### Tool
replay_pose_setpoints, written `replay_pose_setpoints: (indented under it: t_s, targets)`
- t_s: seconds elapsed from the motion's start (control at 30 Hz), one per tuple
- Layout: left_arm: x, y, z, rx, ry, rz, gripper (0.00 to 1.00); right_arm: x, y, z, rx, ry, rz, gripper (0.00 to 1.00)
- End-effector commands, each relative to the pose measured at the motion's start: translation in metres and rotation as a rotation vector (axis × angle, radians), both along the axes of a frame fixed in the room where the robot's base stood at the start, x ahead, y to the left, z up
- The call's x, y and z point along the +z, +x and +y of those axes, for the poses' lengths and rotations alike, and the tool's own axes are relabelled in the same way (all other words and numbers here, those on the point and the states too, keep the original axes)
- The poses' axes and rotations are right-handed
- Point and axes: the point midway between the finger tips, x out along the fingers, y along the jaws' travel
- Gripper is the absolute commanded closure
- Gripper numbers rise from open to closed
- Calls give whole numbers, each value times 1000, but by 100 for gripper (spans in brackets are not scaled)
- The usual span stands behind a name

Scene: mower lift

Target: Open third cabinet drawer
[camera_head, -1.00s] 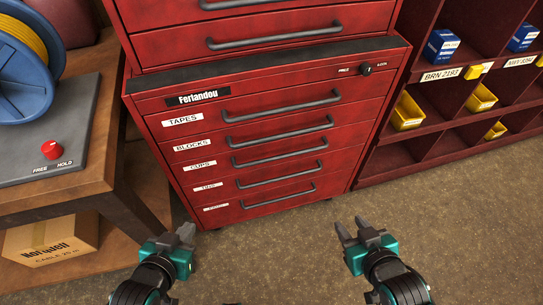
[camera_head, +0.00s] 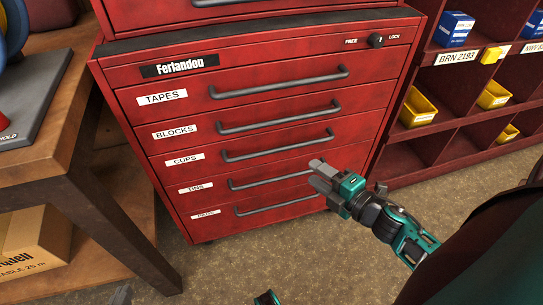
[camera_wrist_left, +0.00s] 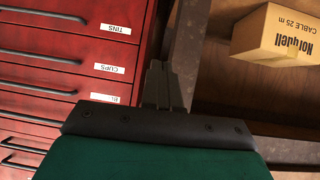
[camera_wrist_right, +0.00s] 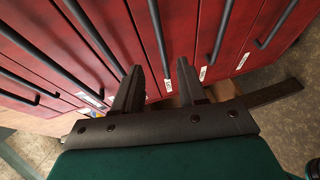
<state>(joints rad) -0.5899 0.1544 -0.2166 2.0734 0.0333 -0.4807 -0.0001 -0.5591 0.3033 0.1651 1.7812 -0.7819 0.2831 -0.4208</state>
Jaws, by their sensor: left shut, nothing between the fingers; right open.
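The red lower cabinet has a CUPS drawer (camera_head: 186,158), third from the top, with a dark bar handle (camera_head: 277,147). It looks closed, like the other drawers. Its label (camera_wrist_left: 109,68) also shows upside down in the left wrist view. My right gripper (camera_head: 318,176) is open and empty in front of the lower right drawers, overlapping the right end of the TINS handle in the picture. In the right wrist view, its fingers (camera_wrist_right: 160,90) point toward several bar handles. My left gripper (camera_wrist_left: 163,85) is shut and empty beside the cabinet's side edge; little of it shows in the head view.
A wooden bench (camera_head: 95,190) stands left of the cabinet, with a cardboard box (camera_head: 35,240) on its lower shelf. A shelf unit with yellow bins (camera_head: 418,108) stands at the right. The cabinet's lock knob (camera_head: 376,41) is at the upper right. Floor in front is clear.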

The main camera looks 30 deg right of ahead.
Motion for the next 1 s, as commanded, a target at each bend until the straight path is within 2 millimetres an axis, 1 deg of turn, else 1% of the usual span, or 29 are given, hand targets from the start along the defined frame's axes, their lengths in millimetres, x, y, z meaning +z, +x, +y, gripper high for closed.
replay_pose_setpoints:
  t_s: [0.17,0.4,0.6,0.8,1.0]
  targets:
    - [-2,2,0,-2,0,-5,100,-4,26,4,0,1,-4,59]
    - [-10,1,-1,-4,-1,3,100,-13,71,12,0,2,-2,59]
    - [-11,1,-3,-3,-6,7,100,-18,101,17,-2,4,-1,59]
    - [-8,3,-7,-1,-19,0,100,-22,117,19,-3,4,1,59]
    - [-9,2,-7,-1,-20,2,100,-22,121,20,-3,4,2,59]
